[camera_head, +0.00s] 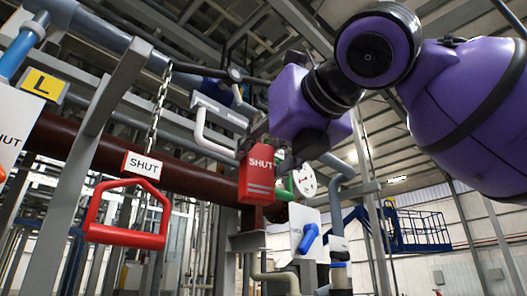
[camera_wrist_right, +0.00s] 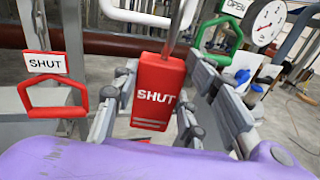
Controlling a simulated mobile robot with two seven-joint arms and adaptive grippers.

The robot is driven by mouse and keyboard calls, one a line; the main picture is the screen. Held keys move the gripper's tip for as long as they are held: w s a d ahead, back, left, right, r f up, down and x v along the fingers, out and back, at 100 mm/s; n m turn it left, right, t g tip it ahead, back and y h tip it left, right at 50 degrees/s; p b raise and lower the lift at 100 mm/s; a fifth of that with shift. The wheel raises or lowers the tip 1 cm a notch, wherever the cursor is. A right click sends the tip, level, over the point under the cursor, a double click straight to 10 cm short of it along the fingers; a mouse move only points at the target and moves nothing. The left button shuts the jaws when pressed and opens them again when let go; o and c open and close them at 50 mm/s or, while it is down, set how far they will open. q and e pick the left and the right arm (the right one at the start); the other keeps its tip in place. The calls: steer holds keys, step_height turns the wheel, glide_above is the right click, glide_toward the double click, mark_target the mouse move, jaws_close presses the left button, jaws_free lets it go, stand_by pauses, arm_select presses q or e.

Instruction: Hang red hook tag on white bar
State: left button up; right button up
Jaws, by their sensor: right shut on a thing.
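The red tag marked SHUT (camera_head: 258,176) hangs upright below the purple body of my right gripper (camera_head: 264,139) in the head view. In the right wrist view the tag (camera_wrist_right: 158,92) sits between the grey fingers of my right gripper (camera_wrist_right: 157,98), which are shut on it. A thin grey hook rod rises from the tag's top; its upper end is out of that view. A white bent bar (camera_head: 203,135) is just left of the tag in the head view. A white bar (camera_wrist_right: 135,13) also shows behind the tag in the wrist view. I cannot tell whether the hook touches it.
A red handle (camera_head: 125,238) with a SHUT plate hangs on a chain at the left. A dark red pipe (camera_head: 75,147) runs behind. A grey slanted post (camera_head: 110,95) stands near the chain. A green handle (camera_wrist_right: 218,40) and round gauge (camera_wrist_right: 267,23) are at the right.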

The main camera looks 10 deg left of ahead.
steer(key=w+a+f, duration=0.2)
steer(key=w+a, duration=0.4)
steer(key=a, duration=0.1)
steer(key=shift+a+f, duration=0.3)
steer(key=shift+f, duration=0.05)
stand_by(1.0)
steer(key=o, duration=1.2)
steer(key=shift+o, duration=0.2)
steer(key=v, duration=1.2)
